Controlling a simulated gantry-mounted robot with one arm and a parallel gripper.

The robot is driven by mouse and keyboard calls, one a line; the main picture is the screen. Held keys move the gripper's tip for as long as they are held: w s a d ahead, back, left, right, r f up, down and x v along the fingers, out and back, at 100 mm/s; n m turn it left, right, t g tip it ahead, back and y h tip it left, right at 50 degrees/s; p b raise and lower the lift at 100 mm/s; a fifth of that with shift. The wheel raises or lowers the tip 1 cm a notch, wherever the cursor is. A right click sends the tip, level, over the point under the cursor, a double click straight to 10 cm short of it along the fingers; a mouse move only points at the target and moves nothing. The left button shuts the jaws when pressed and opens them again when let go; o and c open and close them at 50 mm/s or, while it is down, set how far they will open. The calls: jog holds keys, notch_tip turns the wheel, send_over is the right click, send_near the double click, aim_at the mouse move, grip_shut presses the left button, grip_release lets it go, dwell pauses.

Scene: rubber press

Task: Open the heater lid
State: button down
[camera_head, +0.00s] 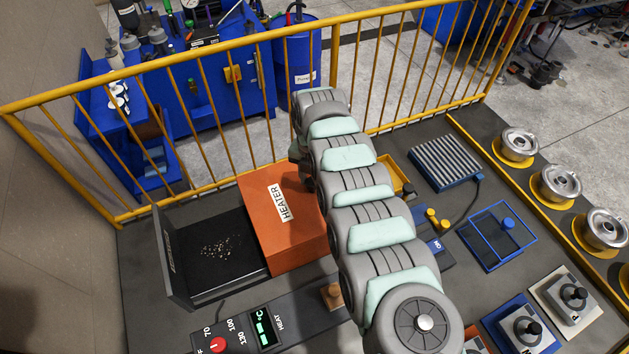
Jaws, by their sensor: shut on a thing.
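The heater (270,240) is an orange box with a white HEATER label, left of the centre in the head view. A black open tray (245,262) adjoins its left side, with loose pale grains on its floor. A dark upright panel (168,262) stands at the tray's left end. I cannot tell which part is the heater lid. My grey arm with pale green bands crosses the middle and covers the heater's right edge. My gripper is hidden behind the arm, so its hold does not show.
A heat control panel (245,340) with a red knob lies in front of the heater. A yellow railing (262,37) runs behind the work surface. A ribbed grey plate (446,160), a blue mesh frame (497,237) and several round metal molds (556,183) lie to the right.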

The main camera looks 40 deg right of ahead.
jog(key=c, duration=0.9)
grip_release()
jog(key=shift+c, duration=0.2)
notch_tip(320, 180, up, 11)
jog(key=shift+f, duration=0.1)
